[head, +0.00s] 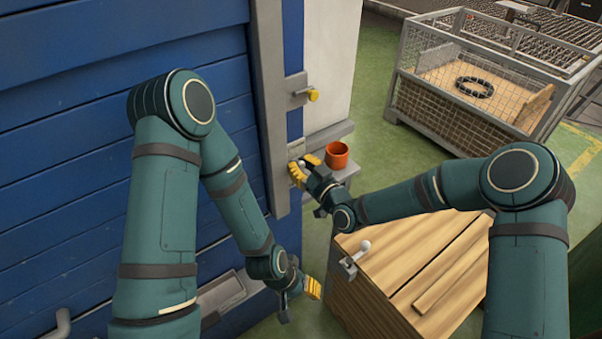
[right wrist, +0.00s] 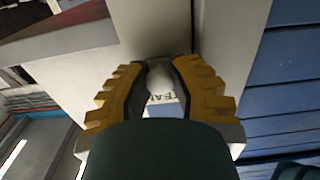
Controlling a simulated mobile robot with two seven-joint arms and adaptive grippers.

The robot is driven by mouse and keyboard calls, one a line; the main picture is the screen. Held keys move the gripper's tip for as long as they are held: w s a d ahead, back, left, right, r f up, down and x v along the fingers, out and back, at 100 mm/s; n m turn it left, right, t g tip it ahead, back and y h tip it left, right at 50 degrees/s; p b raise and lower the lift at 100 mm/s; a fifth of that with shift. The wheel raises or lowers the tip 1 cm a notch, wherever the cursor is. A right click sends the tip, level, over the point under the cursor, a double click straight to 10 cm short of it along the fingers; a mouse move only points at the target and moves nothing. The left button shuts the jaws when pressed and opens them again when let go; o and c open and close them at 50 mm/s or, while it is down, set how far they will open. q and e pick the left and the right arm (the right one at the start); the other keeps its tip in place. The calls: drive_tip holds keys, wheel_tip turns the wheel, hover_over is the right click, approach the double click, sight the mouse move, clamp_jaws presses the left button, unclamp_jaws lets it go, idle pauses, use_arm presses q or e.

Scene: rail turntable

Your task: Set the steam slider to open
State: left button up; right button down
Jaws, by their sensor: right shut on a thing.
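The steam slider's pale rounded knob (right wrist: 160,80) sits between the yellow fingers of my right gripper (right wrist: 158,88) in the right wrist view. The fingers are shut on it from both sides. A label with letters like "TEA" (right wrist: 168,99) shows partly behind it; the rest is hidden, so I cannot read the slider's setting. In the head view, my right gripper (head: 305,168) is at the blue wall's right edge, by a greyish plate (head: 296,150). My left gripper (head: 313,288) hangs low near the wall, away from the slider; its finger gap is unclear.
An orange cup (head: 337,154) stands on a small grey ledge just right of my right gripper. A yellow-knobbed handle (head: 312,95) sits above. A wooden box (head: 420,270) with a white-knobbed lever (head: 362,248) stands below. A mesh crate (head: 455,110) is at the back right.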

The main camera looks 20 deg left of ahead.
drive_tip(key=c, duration=0.8)
unclamp_jaws()
drive_tip(key=shift+o, duration=0.2)
drive_tip(key=v, duration=1.2)
drive_tip(key=shift+s+f, duration=0.1)
drive_tip(key=s+d+f+m+g+h, duration=0.35)
drive_tip(key=d+f+m+h, duration=0.35)
drive_tip(key=f, duration=0.5)
drive_tip(key=s+d+f+m+g+h, duration=0.3)
drive_tip(key=s+d+f+m+g, duration=0.2)
drive_tip(key=s+d, duration=0.5)
wheel_tip(320, 180, down, 2)
drive_tip(key=s, duration=0.3)
drive_tip(key=shift+d+g, duration=0.35)
